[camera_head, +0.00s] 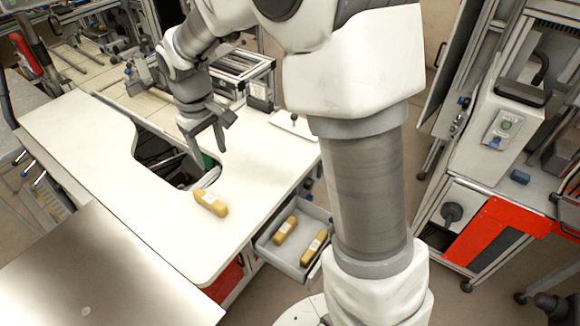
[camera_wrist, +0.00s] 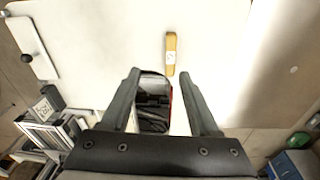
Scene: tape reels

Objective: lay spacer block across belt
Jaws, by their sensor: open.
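A tan spacer block (camera_head: 211,203) with a white label lies on the white table, near the edge of the cutout. It also shows in the wrist view (camera_wrist: 171,57), just beyond the fingertips. Two similar tan blocks, one (camera_head: 285,229) and another (camera_head: 314,247), lie in a grey drawer. My gripper (camera_head: 208,158) is open and empty above the cutout, behind the block on the table and apart from it. In the wrist view my gripper (camera_wrist: 160,75) has its fingers well spread. I cannot clearly make out which part is the belt.
The white table (camera_head: 80,130) is mostly clear around a dark cutout (camera_head: 158,152). The open grey drawer (camera_head: 274,251) juts out below its front right edge. A metal frame (camera_head: 242,68) stands at the back. A brown-grey panel (camera_head: 95,275) lies at the front left.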

